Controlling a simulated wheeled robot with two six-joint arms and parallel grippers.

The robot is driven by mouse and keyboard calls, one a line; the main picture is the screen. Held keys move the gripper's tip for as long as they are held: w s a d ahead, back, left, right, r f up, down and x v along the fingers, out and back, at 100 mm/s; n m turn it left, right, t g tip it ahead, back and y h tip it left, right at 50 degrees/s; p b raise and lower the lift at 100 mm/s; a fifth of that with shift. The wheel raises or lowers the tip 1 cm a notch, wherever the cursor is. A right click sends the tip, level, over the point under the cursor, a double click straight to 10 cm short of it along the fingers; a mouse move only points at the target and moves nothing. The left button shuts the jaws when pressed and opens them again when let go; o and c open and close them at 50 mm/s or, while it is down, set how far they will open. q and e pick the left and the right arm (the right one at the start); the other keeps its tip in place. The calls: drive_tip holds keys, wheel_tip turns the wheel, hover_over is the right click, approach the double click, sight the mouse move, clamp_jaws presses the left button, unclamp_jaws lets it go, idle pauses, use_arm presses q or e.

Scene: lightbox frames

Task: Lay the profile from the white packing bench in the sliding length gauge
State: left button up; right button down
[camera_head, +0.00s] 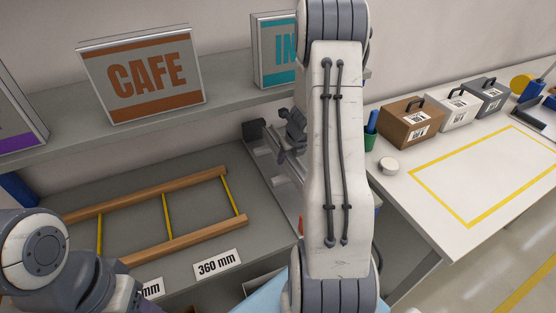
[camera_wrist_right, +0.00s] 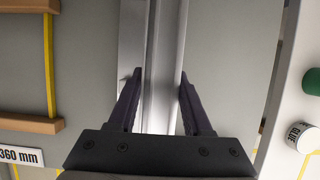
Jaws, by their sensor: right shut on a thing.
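My right gripper (camera_wrist_right: 160,78) has its dark fingers on either side of a long silver profile (camera_wrist_right: 166,40) in the right wrist view and is shut on it. In the head view my right arm covers most of this gripper and of the profile. The metal length gauge (camera_head: 262,152) lies on the grey bench behind and left of my arm, partly hidden. A pale metal strip beside the profile (camera_wrist_right: 131,40) shows in the wrist view. I cannot tell whether the profile touches the gauge. My left gripper is out of view; only my left arm shows.
The white packing bench (camera_head: 470,232) at right has a bare yellow-outlined area. A wooden rack (camera_head: 190,235) with yellow rods lies left of the gauge. A shelf (camera_head: 215,110) overhangs behind.

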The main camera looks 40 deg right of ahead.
drive_tip(key=w+a+f, duration=0.2)
drive_tip(key=w, duration=0.1)
drive_tip(key=shift+f, duration=0.35)
drive_tip(key=shift+d, duration=0.1)
drive_tip(key=shift+b, duration=0.3)
drive_tip(key=shift+f, duration=0.15)
drive_tip(key=shift+c, duration=1.6)
unclamp_jaws()
drive_tip(key=shift+r, duration=0.2)
